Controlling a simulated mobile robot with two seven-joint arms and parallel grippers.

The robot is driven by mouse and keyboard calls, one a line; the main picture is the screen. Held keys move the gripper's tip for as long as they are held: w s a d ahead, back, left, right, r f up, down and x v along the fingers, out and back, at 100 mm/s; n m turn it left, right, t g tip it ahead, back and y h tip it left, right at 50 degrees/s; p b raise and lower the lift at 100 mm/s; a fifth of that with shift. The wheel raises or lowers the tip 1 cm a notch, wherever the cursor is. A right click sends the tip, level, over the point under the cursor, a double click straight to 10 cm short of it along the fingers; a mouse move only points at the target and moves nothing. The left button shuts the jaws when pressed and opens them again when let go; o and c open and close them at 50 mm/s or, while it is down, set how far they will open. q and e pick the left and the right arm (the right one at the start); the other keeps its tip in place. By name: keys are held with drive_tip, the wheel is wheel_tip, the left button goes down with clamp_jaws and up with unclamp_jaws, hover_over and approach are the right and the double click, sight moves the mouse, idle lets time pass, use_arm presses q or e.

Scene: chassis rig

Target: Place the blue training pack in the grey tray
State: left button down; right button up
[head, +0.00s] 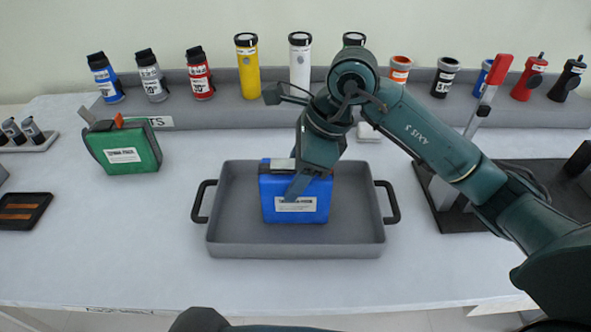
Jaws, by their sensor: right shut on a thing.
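The blue training pack (290,213) stands upright within the outline of the grey tray (228,248), near its middle. Whether its bottom edge touches the tray floor cannot be told. My right gripper (297,188) is above the pack and shut on its top edge, and my wrist hides part of the pack's upper right. The tray has a black handle on each side. My left gripper is not in view; only a dark piece of my own body shows at the bottom edge.
A green pack (127,150) stands on the white table (130,240) at the left. A grey rack (225,105) with several bottles runs along the back. A dark base (440,212) with a red-handled lever (497,77) is at the right. The table's front left is clear.

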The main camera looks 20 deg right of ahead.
drive_tip(key=shift+f+b, duration=0.15)
drive_tip(key=shift+b, duration=0.15)
drive_tip(key=o, duration=1.5)
drive_tip(key=shift+d+r+p, duration=0.15)
drive_tip(key=shift+r+p, duration=0.15)
drive_tip(key=shift+r, duration=0.2)
drive_tip(key=v, duration=1.1)
drive_tip(key=shift+r, duration=0.2)
drive_tip(key=shift+s, duration=0.1)
